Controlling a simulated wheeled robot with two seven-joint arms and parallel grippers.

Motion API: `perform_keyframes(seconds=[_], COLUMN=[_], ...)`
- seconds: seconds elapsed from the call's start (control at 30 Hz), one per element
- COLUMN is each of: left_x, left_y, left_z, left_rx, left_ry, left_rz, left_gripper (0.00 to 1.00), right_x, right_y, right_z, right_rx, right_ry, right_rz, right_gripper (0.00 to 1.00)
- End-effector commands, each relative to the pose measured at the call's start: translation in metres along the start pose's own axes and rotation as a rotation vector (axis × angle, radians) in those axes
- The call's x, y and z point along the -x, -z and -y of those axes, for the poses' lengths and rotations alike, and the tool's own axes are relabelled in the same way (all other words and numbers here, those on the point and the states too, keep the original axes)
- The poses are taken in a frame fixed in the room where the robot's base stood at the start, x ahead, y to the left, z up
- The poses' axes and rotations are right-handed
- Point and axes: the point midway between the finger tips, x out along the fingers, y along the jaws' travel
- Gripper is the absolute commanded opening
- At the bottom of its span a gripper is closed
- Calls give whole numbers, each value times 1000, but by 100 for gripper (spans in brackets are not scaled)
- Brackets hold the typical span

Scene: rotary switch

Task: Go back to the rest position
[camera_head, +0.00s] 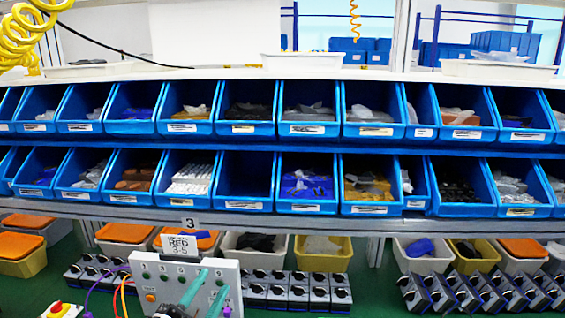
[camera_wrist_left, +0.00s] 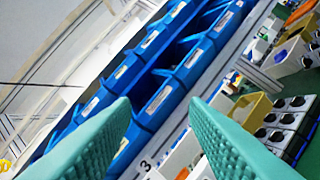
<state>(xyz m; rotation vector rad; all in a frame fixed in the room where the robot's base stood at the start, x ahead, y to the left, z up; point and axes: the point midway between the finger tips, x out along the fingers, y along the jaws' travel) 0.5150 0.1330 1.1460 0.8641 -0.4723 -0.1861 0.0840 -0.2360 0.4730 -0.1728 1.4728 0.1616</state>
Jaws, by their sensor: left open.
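My left gripper (camera_head: 215,280) is at the bottom of the head view, its two teal fingers apart with nothing seen between them. I cannot tell whether the fingers touch the panel. In the left wrist view the gripper (camera_wrist_left: 160,100) is also open, with bins beyond the fingers. Grey switch boxes with black rotary knobs (camera_head: 297,291) stand in rows on the green surface. My right gripper is not in view.
Two shelf rows of blue bins (camera_head: 245,180) with bagged parts span the view. Bins with orange lids (camera_head: 125,232) and a yellow bin (camera_head: 323,254) stand below. More switch boxes (camera_head: 455,291) are at right. A yellow-and-red button box (camera_head: 62,310) and cables are at lower left.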

Motion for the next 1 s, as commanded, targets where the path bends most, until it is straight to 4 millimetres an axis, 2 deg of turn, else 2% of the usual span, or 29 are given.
perform_keyframes(seconds=[0.03, 0.1, 0.17, 0.2, 0.3, 0.4, 0.5, 0.67, 0.8, 1.0], left_x=[16, 43, 72, 93, 149, 198, 238, 292, 334, 337], left_y=[22, 52, 75, 88, 107, 110, 106, 88, 67, 103], left_z=[4, 13, 26, 36, 64, 88, 106, 126, 138, 181], left_rx=[92, 206, 300, 359, 487, 582, 652, 739, 804, 795], left_ry=[-9, -5, 16, 39, 120, 209, 295, 430, 553, 564], left_rz=[-145, -350, -527, -644, -904, -1103, -1254, -1442, -1580, -1594], left_gripper=[41, 41, 41, 41, 41, 41, 41, 41, 41, 41], right_x=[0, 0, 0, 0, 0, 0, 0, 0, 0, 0], right_y=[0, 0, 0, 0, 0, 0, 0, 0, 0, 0], right_z=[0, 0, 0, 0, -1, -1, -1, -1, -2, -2], right_rx=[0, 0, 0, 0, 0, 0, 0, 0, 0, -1], right_ry=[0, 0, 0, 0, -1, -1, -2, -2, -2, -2], right_rz=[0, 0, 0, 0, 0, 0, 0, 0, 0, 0], right_gripper=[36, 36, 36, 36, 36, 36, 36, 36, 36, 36])
